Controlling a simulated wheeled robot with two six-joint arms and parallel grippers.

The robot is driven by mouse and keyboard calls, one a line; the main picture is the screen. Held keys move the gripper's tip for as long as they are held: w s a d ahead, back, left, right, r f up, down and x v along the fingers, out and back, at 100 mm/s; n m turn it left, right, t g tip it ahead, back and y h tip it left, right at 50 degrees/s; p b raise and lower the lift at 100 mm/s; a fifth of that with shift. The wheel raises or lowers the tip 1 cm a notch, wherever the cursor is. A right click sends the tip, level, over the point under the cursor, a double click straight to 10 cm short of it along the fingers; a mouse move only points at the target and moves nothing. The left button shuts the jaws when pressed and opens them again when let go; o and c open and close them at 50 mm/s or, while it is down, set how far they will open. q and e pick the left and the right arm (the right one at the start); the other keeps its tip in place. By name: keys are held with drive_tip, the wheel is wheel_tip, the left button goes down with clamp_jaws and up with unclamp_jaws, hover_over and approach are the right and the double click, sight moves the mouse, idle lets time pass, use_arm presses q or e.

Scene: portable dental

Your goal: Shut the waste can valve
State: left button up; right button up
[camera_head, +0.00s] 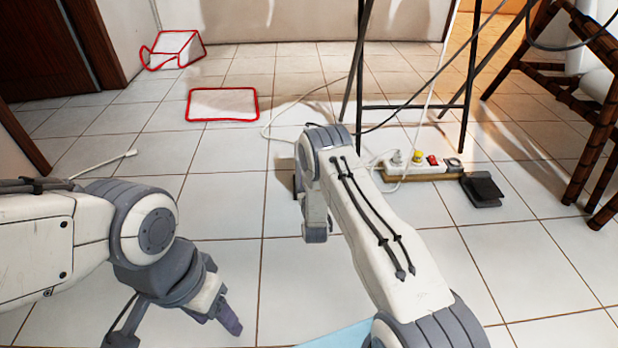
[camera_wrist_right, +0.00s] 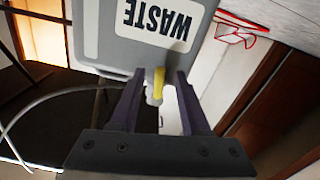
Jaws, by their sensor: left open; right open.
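The grey waste can (camera_wrist_right: 110,45) fills the upper part of the right wrist view, its white WASTE label (camera_wrist_right: 160,22) upside down. Its valve has a yellow handle (camera_wrist_right: 159,82) and a pale spout below. My right gripper (camera_wrist_right: 159,92) is open, with its two dark fingers on either side of the yellow handle. I cannot tell whether either finger touches it. In the head view I cannot make out the can, and my right arm hides that gripper. My left gripper (camera_head: 222,312) is low at the left, open, over the tiled floor and away from the can.
A power strip (camera_head: 430,172) with plugs and a black pedal (camera_head: 482,188) lie on the floor. Dark stand legs (camera_head: 470,75) and a brown rack (camera_head: 590,120) stand at the right. A red-edged white panel (camera_head: 222,104) lies farther back. White cables cross the tiles.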

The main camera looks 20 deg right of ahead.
drive_tip(key=shift+c, duration=0.3)
clamp_jaws()
drive_tip(key=shift+s+d+r+n+p, duration=0.15)
drive_tip(key=shift+d+r+n+p, duration=0.45)
drive_tip(key=shift+n+p, duration=1.8)
drive_tip(key=shift+s+d+r+n+p, duration=0.2)
drive_tip(key=shift+d+r+n+p, duration=0.35)
drive_tip(key=shift+n+p, duration=1.85)
drive_tip(key=shift+s+d+r+n+p, duration=0.25)
drive_tip(key=shift+r+n+p, duration=0.9)
drive_tip(key=shift+n, duration=2.05)
drive_tip(key=shift+w+d+f+p, duration=0.1)
drive_tip(key=shift+f+p, duration=0.3)
drive_tip(key=shift+o, duration=0.3)
unclamp_jaws()
